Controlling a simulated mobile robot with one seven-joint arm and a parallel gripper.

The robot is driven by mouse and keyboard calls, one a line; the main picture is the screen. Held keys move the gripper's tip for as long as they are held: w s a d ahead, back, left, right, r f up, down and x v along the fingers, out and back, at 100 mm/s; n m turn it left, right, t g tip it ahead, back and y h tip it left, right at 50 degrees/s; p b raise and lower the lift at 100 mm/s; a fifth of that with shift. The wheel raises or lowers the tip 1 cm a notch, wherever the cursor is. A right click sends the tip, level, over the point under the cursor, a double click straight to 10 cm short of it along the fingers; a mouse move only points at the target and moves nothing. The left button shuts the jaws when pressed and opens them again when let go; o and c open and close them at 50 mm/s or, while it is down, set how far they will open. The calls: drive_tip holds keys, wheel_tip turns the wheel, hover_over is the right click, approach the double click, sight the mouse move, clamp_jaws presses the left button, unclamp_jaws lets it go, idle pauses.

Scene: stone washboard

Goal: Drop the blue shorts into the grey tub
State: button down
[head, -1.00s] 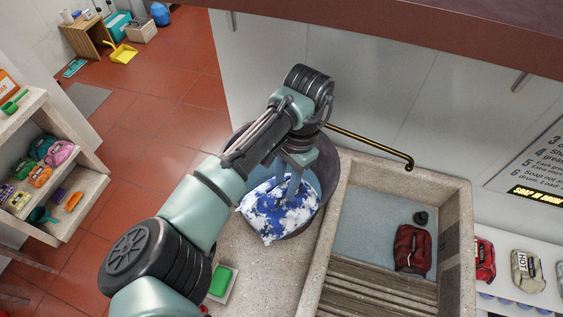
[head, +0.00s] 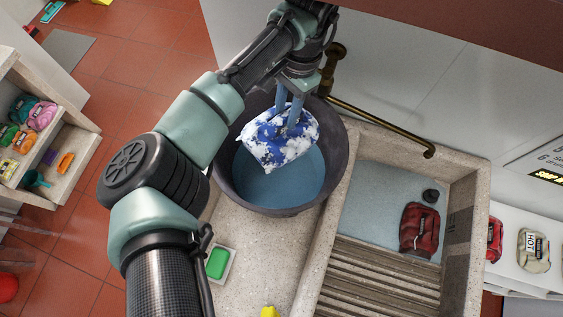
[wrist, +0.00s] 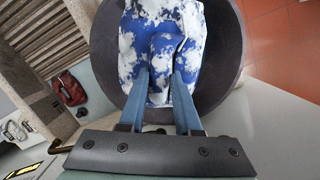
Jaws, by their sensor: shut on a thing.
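The blue shorts (head: 277,141) are blue with white cloudy patches. My gripper (head: 290,122) is shut on them and holds them over the grey tub (head: 226,181). In the wrist view the shorts (wrist: 160,35) hang between my two blue fingers (wrist: 162,82), with the dark tub wall (wrist: 228,60) around them. The tub is round and dark grey, with blue water or a blue bottom showing below the shorts. Whether the shorts touch the tub's inside cannot be told.
A stone basin (head: 478,200) with a ribbed washboard (head: 375,285) stands right of the tub, holding a red bundle (head: 419,228). A brass pipe (head: 385,130) runs above its back edge. A green soap (head: 218,262) lies in a dish at the front. Shelves (head: 75,165) stand at the left.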

drive_tip(key=shift+w+f+b, duration=0.1)
drive_tip(key=shift+f+b, duration=1.3)
drive_tip(key=shift+f, duration=0.35)
drive_tip(key=c, duration=0.5)
unclamp_jaws()
drive_tip(key=b+v, duration=0.2)
drive_tip(key=v, duration=0.5)
drive_tip(key=shift+r, duration=0.3)
